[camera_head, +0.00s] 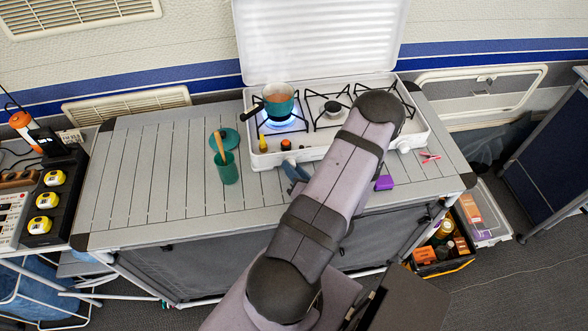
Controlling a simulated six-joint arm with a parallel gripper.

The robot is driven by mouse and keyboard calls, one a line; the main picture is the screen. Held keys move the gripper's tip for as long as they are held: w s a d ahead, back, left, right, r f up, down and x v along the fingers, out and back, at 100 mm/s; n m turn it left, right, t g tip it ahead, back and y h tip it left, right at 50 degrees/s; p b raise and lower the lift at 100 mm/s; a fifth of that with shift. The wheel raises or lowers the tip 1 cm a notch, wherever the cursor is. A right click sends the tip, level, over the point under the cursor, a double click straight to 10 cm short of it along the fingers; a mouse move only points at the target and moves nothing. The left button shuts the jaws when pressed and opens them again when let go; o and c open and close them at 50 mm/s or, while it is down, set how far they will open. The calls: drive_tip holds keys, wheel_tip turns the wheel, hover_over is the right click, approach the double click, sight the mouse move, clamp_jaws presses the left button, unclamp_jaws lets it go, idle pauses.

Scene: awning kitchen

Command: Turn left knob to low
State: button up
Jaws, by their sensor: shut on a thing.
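My gripper (291,166) is at the left part of the stove's front edge, shut on the left knob. The knob is mostly hidden by the gripper, so its setting cannot be read. The right knob (404,147) shows on the front at the right.
A yellow bottle (262,143) and a small orange-topped jar (286,145) are on the stove's front ledge. A purple block (384,183) and pink clip (430,157) lie right. The table's left side is clear.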

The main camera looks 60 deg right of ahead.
drive_tip(key=n+g, duration=0.1)
drive_tip(key=n+h+b, duration=0.1)
drive_tip(key=shift+w+a+n+g, duration=0.15)
drive_tip(key=shift+n+g, duration=0.25)
drive_tip(key=shift+a+r+n+g+h+b, duration=0.1)
drive_tip(key=shift+n+g+h+b, duration=0.55)
drive_tip(key=shift+n, duration=0.55)
drive_tip(key=o, duration=1)
drive_tip(key=shift+o, duration=0.2)
drive_tip(key=shift+r, duration=0.15)
wheel_tip(320, 180, up, 10)
drive_tip(key=p, duration=1)
